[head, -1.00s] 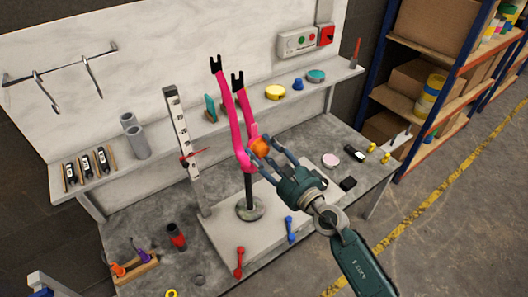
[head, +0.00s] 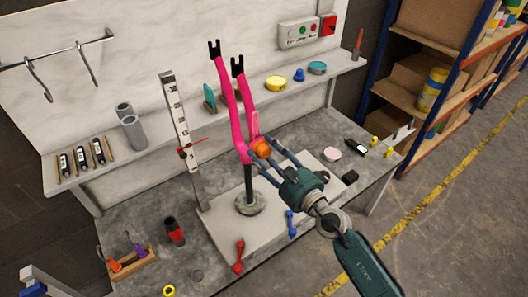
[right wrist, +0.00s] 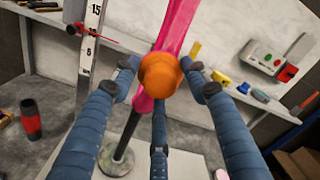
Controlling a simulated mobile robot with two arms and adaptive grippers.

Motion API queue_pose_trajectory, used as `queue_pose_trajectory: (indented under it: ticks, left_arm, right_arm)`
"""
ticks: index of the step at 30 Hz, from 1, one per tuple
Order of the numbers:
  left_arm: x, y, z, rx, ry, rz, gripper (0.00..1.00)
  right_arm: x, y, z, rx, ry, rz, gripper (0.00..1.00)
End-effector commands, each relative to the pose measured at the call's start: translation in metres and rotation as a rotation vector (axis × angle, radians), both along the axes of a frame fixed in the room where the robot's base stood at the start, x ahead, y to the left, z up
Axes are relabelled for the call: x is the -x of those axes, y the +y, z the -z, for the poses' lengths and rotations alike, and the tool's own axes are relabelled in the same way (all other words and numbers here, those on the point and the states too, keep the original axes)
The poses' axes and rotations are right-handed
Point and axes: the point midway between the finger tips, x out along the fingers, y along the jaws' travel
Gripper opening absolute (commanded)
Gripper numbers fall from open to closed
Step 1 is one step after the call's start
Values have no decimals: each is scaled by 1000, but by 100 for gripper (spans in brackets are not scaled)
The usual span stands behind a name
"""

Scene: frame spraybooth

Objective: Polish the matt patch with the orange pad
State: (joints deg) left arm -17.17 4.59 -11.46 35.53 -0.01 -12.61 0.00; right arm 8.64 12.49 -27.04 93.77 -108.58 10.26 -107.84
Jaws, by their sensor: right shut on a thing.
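The pink forked frame (head: 232,105) stands upright on a dark post with a round base (head: 249,202), and it also shows in the right wrist view (right wrist: 180,25). My right gripper (head: 264,158) is shut on the orange pad (head: 261,146), beside the lower right of the frame. In the right wrist view, the orange pad (right wrist: 160,75) sits between the blue fingers and overlaps the frame's lower part. I cannot tell whether pad and frame touch. The matt patch cannot be made out; the pad and fingers cover part of the frame. My left gripper is not in view.
A ruled upright (head: 182,140) with a red pointer stands left of the frame. A blue tool (head: 291,223) and a red tool (head: 238,257) lie on the pale board in front. A shelf (head: 120,167) behind holds tubes, bottles and pads. Floor is clear at right.

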Motion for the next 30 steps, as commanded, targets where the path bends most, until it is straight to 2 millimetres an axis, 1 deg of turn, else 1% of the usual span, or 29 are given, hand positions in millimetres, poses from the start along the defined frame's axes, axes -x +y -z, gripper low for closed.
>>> queue_pose_trajectory:
  ticks: [6, 15, 27, 30]
  left_arm:
    - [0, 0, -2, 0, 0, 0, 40]
    - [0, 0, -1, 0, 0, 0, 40]
    - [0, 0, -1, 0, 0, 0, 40]
    - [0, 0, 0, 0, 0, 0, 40]
  right_arm:
    - [19, -13, 1, 3, 2, -1, 24]
    - [41, -29, 1, 0, 1, -1, 24]
    - [44, -31, 0, 0, 1, -1, 24]
    - [47, -34, 1, 2, 2, -1, 24]
